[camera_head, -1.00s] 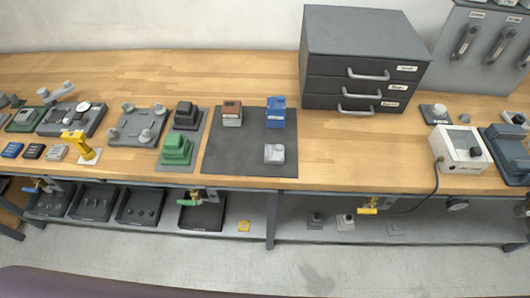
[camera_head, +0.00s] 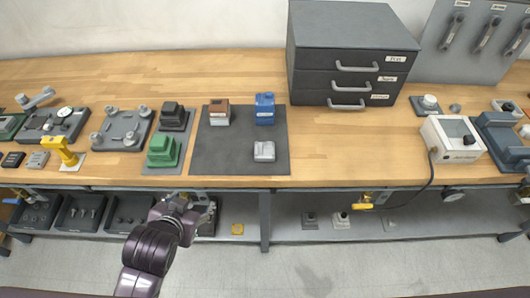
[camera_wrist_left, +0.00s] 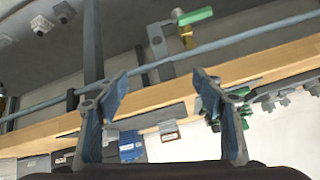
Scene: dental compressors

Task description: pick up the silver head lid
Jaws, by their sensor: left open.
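A small silver-grey block (camera_head: 264,151), which looks like the silver head lid, sits on the front right part of a dark mat (camera_head: 225,160) on the bench. My left gripper (camera_head: 193,203) is open and empty, in front of the bench edge, left of the block and apart from it. In the left wrist view its two fingers (camera_wrist_left: 160,95) are spread, with the wooden bench edge beyond them. I cannot surely pick out the silver block in that view. My right gripper is in neither view.
A blue block (camera_head: 265,108) and a brown-topped block (camera_head: 219,112) stand at the mat's back. A green block (camera_head: 164,150) is to its left. A dark drawer cabinet (camera_head: 345,60) stands behind. Bench space right of the mat is clear. A lower shelf (camera_head: 330,228) runs below.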

